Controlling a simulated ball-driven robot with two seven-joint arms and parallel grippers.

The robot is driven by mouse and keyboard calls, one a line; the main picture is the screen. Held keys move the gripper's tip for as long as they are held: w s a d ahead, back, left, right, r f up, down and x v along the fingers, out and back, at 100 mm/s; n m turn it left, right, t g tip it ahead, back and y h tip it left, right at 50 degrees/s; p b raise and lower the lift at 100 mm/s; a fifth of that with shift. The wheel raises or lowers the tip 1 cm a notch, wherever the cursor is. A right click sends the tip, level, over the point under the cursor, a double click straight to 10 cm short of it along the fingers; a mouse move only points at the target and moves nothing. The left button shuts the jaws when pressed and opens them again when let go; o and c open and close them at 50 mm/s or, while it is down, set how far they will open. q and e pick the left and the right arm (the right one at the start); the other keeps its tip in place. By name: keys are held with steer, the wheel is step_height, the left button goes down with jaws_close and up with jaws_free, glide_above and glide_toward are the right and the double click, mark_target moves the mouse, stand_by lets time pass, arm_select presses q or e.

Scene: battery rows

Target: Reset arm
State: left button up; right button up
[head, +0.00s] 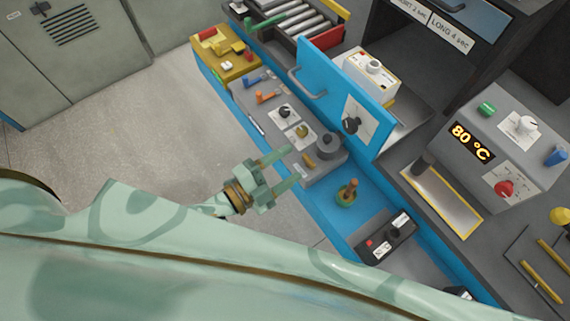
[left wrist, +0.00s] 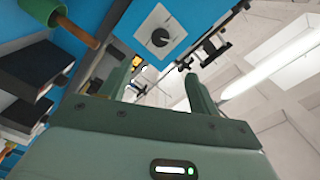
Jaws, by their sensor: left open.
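My left gripper (head: 292,165) is pale green and shows in the middle of the head view. Its two fingers are apart, with nothing visible between them. It hovers beside the grey control panel (head: 262,118) on the blue bench, left of the round dark knob unit (head: 328,145). The fingers also show in the left wrist view (left wrist: 158,84), spread and empty, pointing past a blue panel with a dial (left wrist: 160,36). A large pale green part of my own body fills the bottom of the head view. My right gripper is in neither view.
A blue door (head: 318,75) with a handle stands open above the panel. A unit reading 80 °C (head: 473,143) stands farther right. The floor (head: 140,135) at left is clear.

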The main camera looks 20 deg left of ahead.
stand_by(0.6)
arm_select(q)
steer(key=s+a+f+n+g+y, duration=0.3)
steer(key=s+a+f+n+y, duration=0.15)
steer(key=f, duration=0.75)
steer(key=s+a+f+n+g+y, duration=0.25)
steer(key=a+f+n, duration=0.3)
steer(key=f, duration=0.65)
steer(key=s+a+f+n+g+y, duration=0.1)
steer(key=s+a+f+n+g, duration=0.1)
steer(key=s+f+g, duration=0.2)
steer(key=s+a+f+n+g+y, duration=0.2)
steer(key=s+f, duration=0.9)
steer(key=s, duration=0.9)
steer(key=shift+s+a+n+g+y, duration=0.15)
steer(key=shift+a+n+g+y, duration=0.25)
steer(key=shift+n+g, duration=0.6)
steer(key=shift+a+m, duration=0.1)
steer(key=shift+m, duration=0.2)
